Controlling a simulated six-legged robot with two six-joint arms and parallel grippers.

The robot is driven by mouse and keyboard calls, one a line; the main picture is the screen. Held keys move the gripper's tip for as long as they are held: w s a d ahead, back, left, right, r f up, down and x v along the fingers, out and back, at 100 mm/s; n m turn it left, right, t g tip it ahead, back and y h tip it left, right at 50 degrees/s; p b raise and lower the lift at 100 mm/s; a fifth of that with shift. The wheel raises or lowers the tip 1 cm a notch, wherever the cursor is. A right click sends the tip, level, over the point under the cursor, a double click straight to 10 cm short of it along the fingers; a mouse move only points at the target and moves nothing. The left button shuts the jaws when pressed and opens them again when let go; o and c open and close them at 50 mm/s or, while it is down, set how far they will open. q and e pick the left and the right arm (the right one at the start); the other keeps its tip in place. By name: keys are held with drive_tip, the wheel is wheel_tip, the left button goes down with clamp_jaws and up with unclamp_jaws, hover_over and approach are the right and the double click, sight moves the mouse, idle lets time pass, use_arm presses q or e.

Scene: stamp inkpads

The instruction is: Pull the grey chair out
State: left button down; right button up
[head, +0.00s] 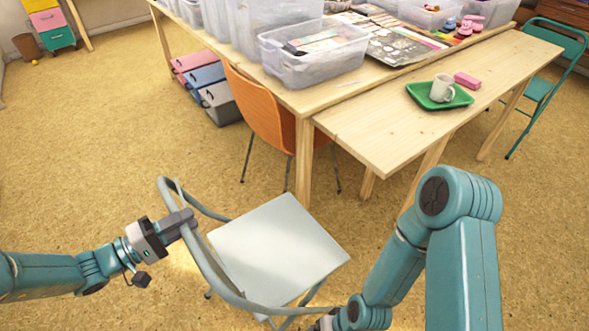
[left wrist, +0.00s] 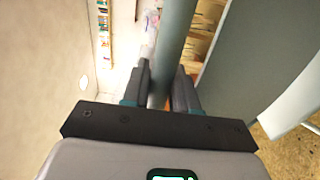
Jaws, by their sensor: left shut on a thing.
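The grey chair (head: 278,250) stands on the floor in front of the tables, with a pale seat and a curved tubular back frame. My left gripper (head: 180,224) is shut on the upright tube of that frame, at the chair's left side. In the left wrist view the tube (left wrist: 174,45) runs between the two fingers of my left gripper (left wrist: 160,88). My right arm comes in from the lower right. Its gripper end is at the bottom edge near the chair, mostly cut off, so its fingers are hidden.
An orange chair (head: 262,112) stands at the wooden table (head: 310,98), beyond the grey chair. A lower bench-like table (head: 385,140) holds a green tray (head: 422,103) with a mug. A teal chair (head: 545,85) is at the far right. The floor at left is clear.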

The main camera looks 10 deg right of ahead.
use_arm(q)
drive_tip(key=shift+s+f+b, duration=0.2)
drive_tip(key=shift+f+b, duration=0.75)
drive_tip(key=shift+b, duration=0.1)
drive_tip(key=shift+s+d+f, duration=0.2)
drive_tip(key=shift+f, duration=0.1)
drive_tip(key=c, duration=0.8)
unclamp_jaws()
drive_tip(key=shift+w+f, duration=0.15)
drive_tip(key=shift+c, duration=0.2)
drive_tip(key=shift+w+d, duration=0.1)
drive_tip(key=shift+w, duration=0.05)
drive_tip(key=b+v, duration=0.2)
drive_tip(key=v, duration=1)
drive_tip(key=shift+a+r, duration=0.25)
drive_tip(key=shift+a, duration=0.1)
